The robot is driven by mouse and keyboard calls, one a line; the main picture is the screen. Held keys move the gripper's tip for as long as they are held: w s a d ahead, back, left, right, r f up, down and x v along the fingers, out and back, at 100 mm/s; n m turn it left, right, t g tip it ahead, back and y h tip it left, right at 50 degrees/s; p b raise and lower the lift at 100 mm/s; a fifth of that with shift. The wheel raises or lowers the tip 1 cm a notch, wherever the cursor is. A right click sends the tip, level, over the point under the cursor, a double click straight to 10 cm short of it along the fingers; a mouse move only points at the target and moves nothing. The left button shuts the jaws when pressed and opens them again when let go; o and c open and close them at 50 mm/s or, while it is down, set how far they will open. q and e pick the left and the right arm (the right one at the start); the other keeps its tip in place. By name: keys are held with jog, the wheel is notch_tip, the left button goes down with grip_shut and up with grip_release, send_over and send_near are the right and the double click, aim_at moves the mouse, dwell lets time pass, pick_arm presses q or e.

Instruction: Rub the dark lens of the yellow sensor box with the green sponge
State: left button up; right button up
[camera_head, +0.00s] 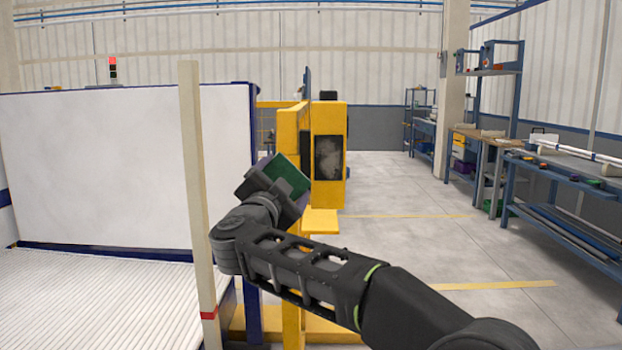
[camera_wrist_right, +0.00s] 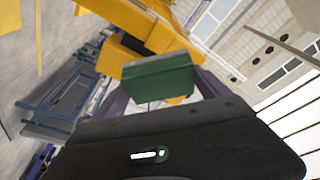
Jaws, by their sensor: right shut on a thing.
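The yellow sensor box (camera_head: 340,120) stands upright on a yellow frame near the middle of the head view. Its dark lens (camera_head: 329,158) faces me and has pale grey smudges. My right gripper (camera_head: 290,184) is shut on the green sponge (camera_head: 286,175), just left of the lens, with an apparent gap between sponge and lens. In the right wrist view the sponge (camera_wrist_right: 158,77) sits between the two purple fingers, and yellow structure shows behind it. The lens cannot be made out there. My left gripper is not in view.
A beige post (camera_head: 194,180) stands left of my right gripper. Behind it are a large white panel (camera_head: 110,165) and a ribbed white bed (camera_head: 95,300). Blue workbenches (camera_head: 565,190) line the right side. The floor between is clear.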

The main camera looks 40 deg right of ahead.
jog(key=d, duration=0.1)
jog(key=s+d+h, duration=0.1)
jog(key=d, duration=0.1)
jog(key=s+d+m+h, duration=0.1)
jog(key=shift+s+d+r+g, duration=0.15)
jog(key=shift+r+g, duration=0.1)
jog(key=shift+g, duration=0.05)
jog(key=shift+s+d+f+m+h, duration=0.1)
jog(key=shift+d+m+h, duration=0.2)
jog(key=shift+d, duration=0.05)
jog(key=shift+w+d+p, duration=0.65)
jog(key=shift+w+d, duration=0.25)
jog(key=shift+w, duration=0.35)
jog(key=shift+w+d+p, duration=0.65)
jog(key=shift+w+d, duration=0.25)
jog(key=shift+w, duration=0.3)
jog(key=shift+w+d+p, duration=0.5)
jog(key=shift+w+p, duration=0.05)
jog(key=shift+w, duration=0.15)
jog(key=shift+s+d, duration=0.1)
